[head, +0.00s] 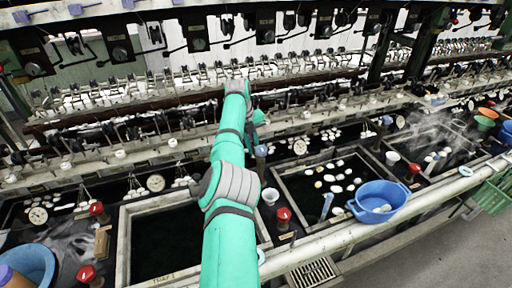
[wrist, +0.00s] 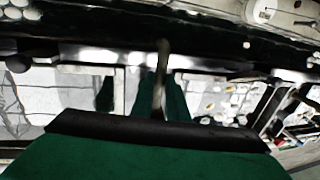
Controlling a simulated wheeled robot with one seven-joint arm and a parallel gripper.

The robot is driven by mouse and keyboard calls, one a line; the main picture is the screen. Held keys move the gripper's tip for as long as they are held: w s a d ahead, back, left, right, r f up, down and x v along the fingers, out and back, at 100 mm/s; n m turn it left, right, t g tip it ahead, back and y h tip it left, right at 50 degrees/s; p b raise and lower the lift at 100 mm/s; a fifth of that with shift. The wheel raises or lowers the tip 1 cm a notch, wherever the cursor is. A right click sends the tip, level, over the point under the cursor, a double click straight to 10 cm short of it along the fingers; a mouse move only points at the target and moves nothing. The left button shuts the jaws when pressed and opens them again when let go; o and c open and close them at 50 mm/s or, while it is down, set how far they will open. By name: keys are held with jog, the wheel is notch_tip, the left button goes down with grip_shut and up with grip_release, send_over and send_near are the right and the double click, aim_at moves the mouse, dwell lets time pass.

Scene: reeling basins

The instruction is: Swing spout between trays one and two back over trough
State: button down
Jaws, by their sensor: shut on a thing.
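My gripper (head: 258,118) is at the end of my teal arm, reaching over the back of the basins near the gap between two trays. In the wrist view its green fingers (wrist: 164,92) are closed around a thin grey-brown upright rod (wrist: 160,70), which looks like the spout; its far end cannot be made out. In the head view my arm hides most of the spout. The left tray (head: 124,240), with a faint label on its front rim, holds dark water. The middle tray (head: 283,180) holds dark water and several white cocoons.
A blue basin (head: 380,200) sits on the front edge of the middle tray. Red-topped knobs (head: 283,214) and a blue-topped one (head: 260,150) stand beside the trays. Reeling machinery (head: 200,80) runs along the back. Open floor (head: 440,245) lies at the lower right.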

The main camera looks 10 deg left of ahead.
jog(key=c, duration=1.7)
grip_release()
jog(key=shift+r, duration=0.1)
jog(key=r, duration=0.3)
jog(key=a+r, duration=0.1)
jog(key=r, duration=0.3)
jog(key=s+a+r, duration=0.1)
jog(key=r, duration=0.2)
jog(key=shift+r, duration=0.2)
